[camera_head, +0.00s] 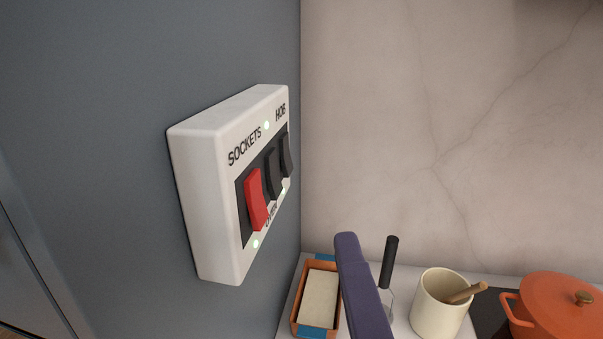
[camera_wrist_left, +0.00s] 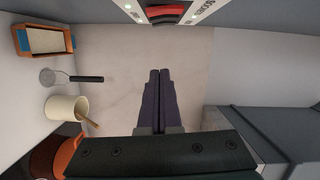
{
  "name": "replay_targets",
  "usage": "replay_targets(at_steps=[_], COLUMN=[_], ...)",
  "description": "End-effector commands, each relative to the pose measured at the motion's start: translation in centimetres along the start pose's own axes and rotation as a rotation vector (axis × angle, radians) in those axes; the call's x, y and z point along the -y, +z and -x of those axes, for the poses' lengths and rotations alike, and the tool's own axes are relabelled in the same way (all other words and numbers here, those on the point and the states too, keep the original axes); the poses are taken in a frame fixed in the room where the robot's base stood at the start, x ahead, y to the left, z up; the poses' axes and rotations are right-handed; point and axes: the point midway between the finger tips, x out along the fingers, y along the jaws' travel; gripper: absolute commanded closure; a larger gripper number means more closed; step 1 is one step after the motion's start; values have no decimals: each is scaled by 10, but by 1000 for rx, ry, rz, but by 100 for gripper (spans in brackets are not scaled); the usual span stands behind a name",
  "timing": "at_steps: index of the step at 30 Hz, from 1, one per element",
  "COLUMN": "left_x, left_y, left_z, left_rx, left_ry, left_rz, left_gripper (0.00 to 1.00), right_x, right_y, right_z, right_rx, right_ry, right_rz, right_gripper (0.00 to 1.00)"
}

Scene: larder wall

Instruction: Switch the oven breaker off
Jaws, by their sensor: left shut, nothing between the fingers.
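A white breaker box (camera_head: 205,195) is fixed to the grey wall panel. It has a red rocker switch (camera_head: 257,199) at the near end and two black rockers (camera_head: 277,169) beyond it. "SOCKETS" and "HOB" are printed above; a lower label, possibly "OVEN", is partly hidden by the red rocker. Small green lights glow on the box. In the left wrist view the red rocker (camera_wrist_left: 166,13) shows at the top edge, ahead of the fingers. My left gripper (camera_head: 346,238) is shut and empty, right of and below the box, apart from it; its fingertips also show in the wrist view (camera_wrist_left: 159,74).
On the counter below stand an orange box with a pale block (camera_head: 319,298), a black-handled utensil (camera_head: 389,262), a cream pot with a wooden spoon (camera_head: 438,304) and an orange lidded pan (camera_head: 557,306). The space before the box is clear. A marbled wall (camera_head: 430,110) stands behind.

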Motion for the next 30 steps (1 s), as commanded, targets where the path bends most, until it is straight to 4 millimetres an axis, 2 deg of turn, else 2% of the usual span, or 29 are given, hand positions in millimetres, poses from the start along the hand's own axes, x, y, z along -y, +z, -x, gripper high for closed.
replay_targets(at_steps=[5,10,23,25,30], left_x=[0,0,-1,4,1], left_y=[1,1,2,16,34], left_z=[-1,-16,-104,-104,-109], left_rx=[2,3,5,5,4], left_ry=[1,-1,0,3,4], left_rz=[2,2,3,-3,0], left_gripper=[100,100,100,100,100], right_x=[0,0,1,0,0], right_y=[2,2,5,1,-2], right_z=[0,-1,-14,0,8], right_rx=[5,5,3,5,2], right_ry=[-1,-1,-1,-1,-2], right_rz=[0,0,-1,-1,-2], right_gripper=[21,21,21,21,21])
